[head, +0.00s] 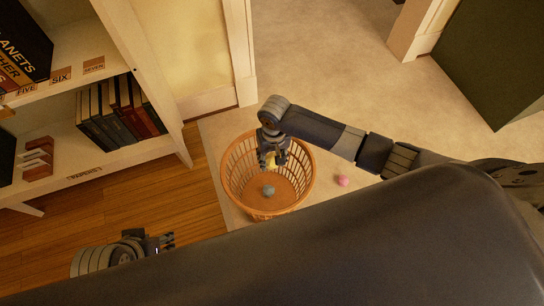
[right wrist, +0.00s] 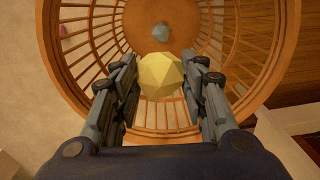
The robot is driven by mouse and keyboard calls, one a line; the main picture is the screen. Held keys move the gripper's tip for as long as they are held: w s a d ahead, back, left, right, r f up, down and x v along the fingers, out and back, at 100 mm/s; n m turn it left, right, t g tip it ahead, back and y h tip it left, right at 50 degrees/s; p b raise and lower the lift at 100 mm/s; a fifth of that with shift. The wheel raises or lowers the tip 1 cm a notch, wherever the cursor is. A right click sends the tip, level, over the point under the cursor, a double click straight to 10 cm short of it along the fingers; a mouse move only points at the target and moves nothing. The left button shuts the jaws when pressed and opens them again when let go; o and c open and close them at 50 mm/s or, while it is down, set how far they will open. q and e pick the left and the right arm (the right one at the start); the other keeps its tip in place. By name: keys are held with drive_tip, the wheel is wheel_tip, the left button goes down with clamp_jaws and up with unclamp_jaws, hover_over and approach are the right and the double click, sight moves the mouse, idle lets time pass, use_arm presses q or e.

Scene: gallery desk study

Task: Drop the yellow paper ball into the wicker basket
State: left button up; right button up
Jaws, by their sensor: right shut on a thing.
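The wicker basket (head: 232,190) is an open orange-brown slatted basket standing upright on the floor in the head view. My right gripper (head: 271,160) is over the basket's opening, pointing down. It is shut on the yellow paper ball (right wrist: 161,77), a faceted pale yellow ball between its fingers in the right wrist view. Only a small part of the ball (head: 271,161) shows in the head view. The basket's rim (right wrist: 52,75) surrounds the ball in the right wrist view. My left gripper (head: 166,241) is at the lower left, away from the basket; its fingers are too small to judge.
A grey-blue ball (head: 268,190) lies inside on the basket's bottom. A pink ball (head: 342,181) lies on the pale carpet right of the basket. A bookshelf (head: 165,100) with books stands at the left. A dark green panel (head: 495,60) is at the upper right.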

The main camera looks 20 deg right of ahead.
sight(273, 158)
drive_tip(key=o, duration=0.8)
drive_tip(key=shift+o, duration=0.2)
wheel_tip(273, 158, up, 12)
drive_tip(key=shift+d, duration=0.2)
